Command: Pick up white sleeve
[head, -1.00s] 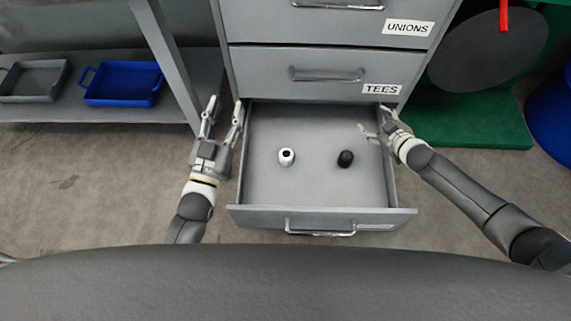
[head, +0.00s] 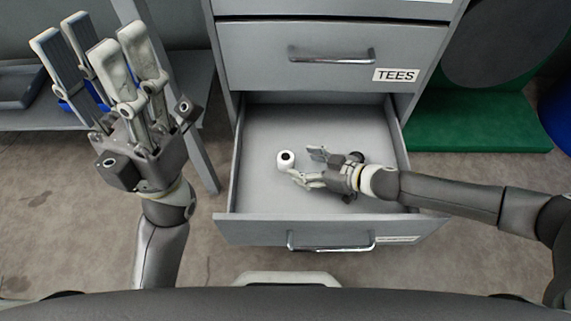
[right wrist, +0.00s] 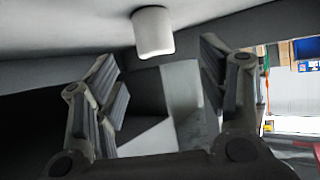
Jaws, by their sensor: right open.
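The white sleeve (head: 285,160) stands in the open drawer (head: 262,190), left of the middle, with a dark hole in its top. It also shows in the right wrist view (right wrist: 153,32), ahead of and between the fingers. My right gripper (head: 305,163) is open inside the drawer, just right of the sleeve, its fingers pointing left towards it. It also shows open in the right wrist view (right wrist: 165,85). A black piece (head: 356,157) is partly hidden behind my right gripper. My left gripper (head: 95,45) is raised left of the cabinet, fingers up, spread apart and empty.
The closed drawer labelled TEES (head: 340,58) is directly above the open drawer. The open drawer's walls and front (head: 335,230) enclose the right gripper. A shelf with blue and grey trays is at the left, partly hidden by my left gripper.

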